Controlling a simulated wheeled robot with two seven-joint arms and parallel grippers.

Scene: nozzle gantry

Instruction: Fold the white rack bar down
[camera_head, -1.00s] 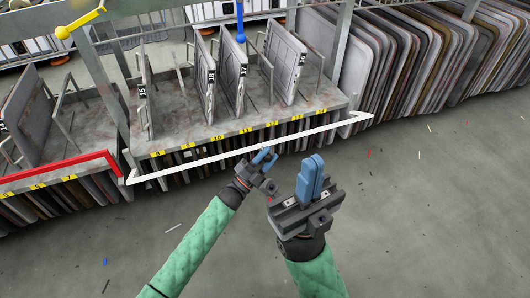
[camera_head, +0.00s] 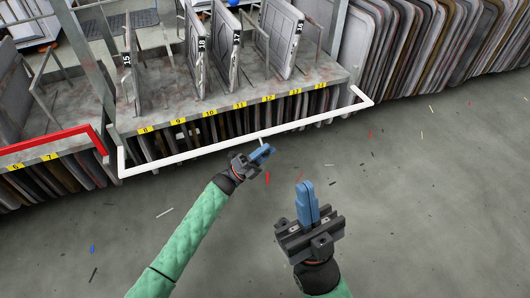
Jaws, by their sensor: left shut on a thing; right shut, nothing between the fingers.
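The white rack bar (camera_head: 210,156) runs across the front of the middle rack, below its yellow number labels. Its left end arm rises to the shelf edge, and its right end arm reaches back to the shelf corner. My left gripper (camera_head: 263,152) is at the bar's middle, shut on a short white piece that joins the bar. The exact contact between the fingers is partly hidden. My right gripper (camera_head: 308,202) is shut and empty, lower and to the right, with its blue fingers pointing up, apart from the bar.
A red bar (camera_head: 50,142) crosses the neighbouring rack at left. Grey panels (camera_head: 228,55) stand on the middle shelf (camera_head: 205,100), and many more panels (camera_head: 400,50) are packed at right. The floor (camera_head: 420,200) in front is open, with small coloured scraps.

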